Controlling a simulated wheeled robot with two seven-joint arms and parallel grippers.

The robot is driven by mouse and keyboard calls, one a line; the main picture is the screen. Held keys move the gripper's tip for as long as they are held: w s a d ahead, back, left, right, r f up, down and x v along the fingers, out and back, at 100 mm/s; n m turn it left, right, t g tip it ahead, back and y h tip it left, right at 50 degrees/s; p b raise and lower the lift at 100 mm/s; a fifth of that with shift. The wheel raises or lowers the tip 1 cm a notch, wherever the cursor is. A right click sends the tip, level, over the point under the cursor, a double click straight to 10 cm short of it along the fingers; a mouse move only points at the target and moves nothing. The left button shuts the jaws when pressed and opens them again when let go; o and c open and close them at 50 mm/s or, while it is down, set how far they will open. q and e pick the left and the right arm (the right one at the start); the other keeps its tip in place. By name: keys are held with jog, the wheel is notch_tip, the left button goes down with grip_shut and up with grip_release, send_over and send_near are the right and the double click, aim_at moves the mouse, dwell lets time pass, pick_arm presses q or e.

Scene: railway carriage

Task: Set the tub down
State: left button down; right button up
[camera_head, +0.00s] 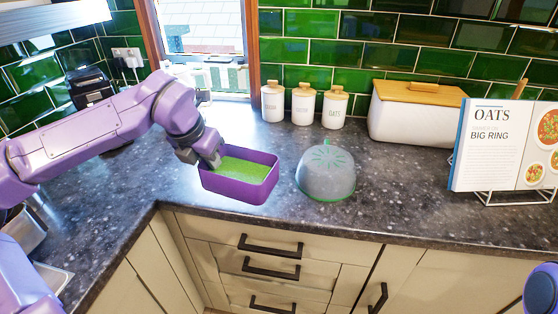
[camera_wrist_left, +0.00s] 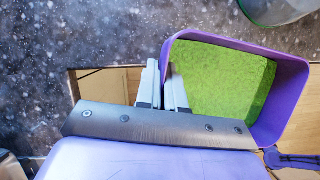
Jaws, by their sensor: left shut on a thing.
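The purple tub (camera_head: 240,187) has a bright green inside and shows upright near the front edge of the counter. It also shows in the left wrist view (camera_wrist_left: 293,95). My left gripper (camera_head: 212,160) is at the tub's left end. In the left wrist view its two pale fingers (camera_wrist_left: 163,85) are shut on the tub's wall, one on each side. The tub's underside is hidden, so I cannot tell whether it touches the counter. My right gripper is not in view.
A grey bowl-shaped thing (camera_head: 326,175) with a green rim sits upside down just right of the tub. Several white canisters (camera_head: 303,104), a bread bin (camera_head: 415,112) and a book on a stand (camera_head: 490,145) stand behind.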

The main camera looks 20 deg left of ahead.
pick_arm(q)
jog(key=shift+w+r+n+y, duration=0.25)
jog(key=shift+r+n, duration=0.2)
jog(key=shift+n, duration=0.35)
jog(key=shift+w+n, duration=0.2)
jog(key=shift+n, duration=0.1)
jog(key=w+a+f+p, duration=0.1)
jog(key=w+a+f, duration=0.1)
jog(key=w+f, duration=0.1)
jog(key=w+a+f+p, duration=0.1)
jog(key=w+a+f, duration=0.1)
jog(key=w, duration=0.3)
jog(key=w+a+f+p, duration=0.1)
jog(key=w+a+f, duration=0.1)
jog(key=w+f, duration=0.1)
jog(key=shift+p+x, duration=0.3)
jog(key=shift+x, duration=0.6)
notch_tip(320, 180, down, 3)
jog(key=shift+w+d+r+p, duration=0.15)
jog(key=shift+r+p, duration=0.1)
jog(key=shift+p, duration=0.4)
jog(key=shift+f, duration=0.4)
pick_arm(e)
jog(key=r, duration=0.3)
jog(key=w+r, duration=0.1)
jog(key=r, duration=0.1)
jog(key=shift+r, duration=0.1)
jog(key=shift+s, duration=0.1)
